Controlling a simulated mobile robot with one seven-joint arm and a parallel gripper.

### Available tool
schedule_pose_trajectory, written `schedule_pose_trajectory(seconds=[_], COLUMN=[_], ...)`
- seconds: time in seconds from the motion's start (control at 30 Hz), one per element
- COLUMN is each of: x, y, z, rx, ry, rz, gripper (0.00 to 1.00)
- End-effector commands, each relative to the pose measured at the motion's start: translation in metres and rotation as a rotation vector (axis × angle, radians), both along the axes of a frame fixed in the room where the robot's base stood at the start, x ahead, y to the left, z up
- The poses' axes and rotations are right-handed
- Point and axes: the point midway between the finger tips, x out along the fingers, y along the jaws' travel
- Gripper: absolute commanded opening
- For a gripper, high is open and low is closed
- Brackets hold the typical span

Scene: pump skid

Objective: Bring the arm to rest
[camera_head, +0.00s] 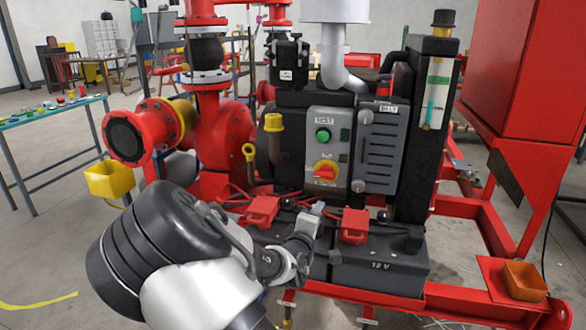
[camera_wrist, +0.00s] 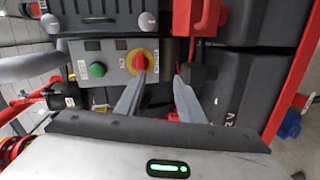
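My gripper (camera_wrist: 160,85) shows in the wrist view with its two grey fingers apart and nothing held between them. In the head view my gripper (camera_head: 312,215) is partly hidden by my own arm and is over the black battery area of the pump skid. In the wrist view the red switch (camera_wrist: 139,62) and green button (camera_wrist: 97,69) lie beyond the fingers. I cannot tell any contact.
Red battery covers (camera_head: 354,226) and (camera_head: 262,210) flank the gripper closely. A battery marked 12 V (camera_head: 380,268) lies below. A yellow bin (camera_head: 110,180), an orange tray (camera_head: 525,280) and a workbench (camera_head: 55,115) stand around. Red pipework (camera_head: 228,135) rises at the left.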

Motion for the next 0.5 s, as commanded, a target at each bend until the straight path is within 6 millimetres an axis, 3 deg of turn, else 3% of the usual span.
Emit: schedule_pose_trajectory(seconds=[0.1, 0.23, 0.37, 0.5], x=[-0.019, -0.051, -0.089, -0.139], y=[-0.022, -0.02, -0.009, 0.002], z=[-0.015, -0.019, 0.002, 0.042], rx=[0.299, 0.63, 0.908, 1.134], ry=[0.122, 0.256, 0.365, 0.461], rz=[-0.084, -0.152, -0.193, -0.222], gripper=[0.35, 0.35, 0.35, 0.35])
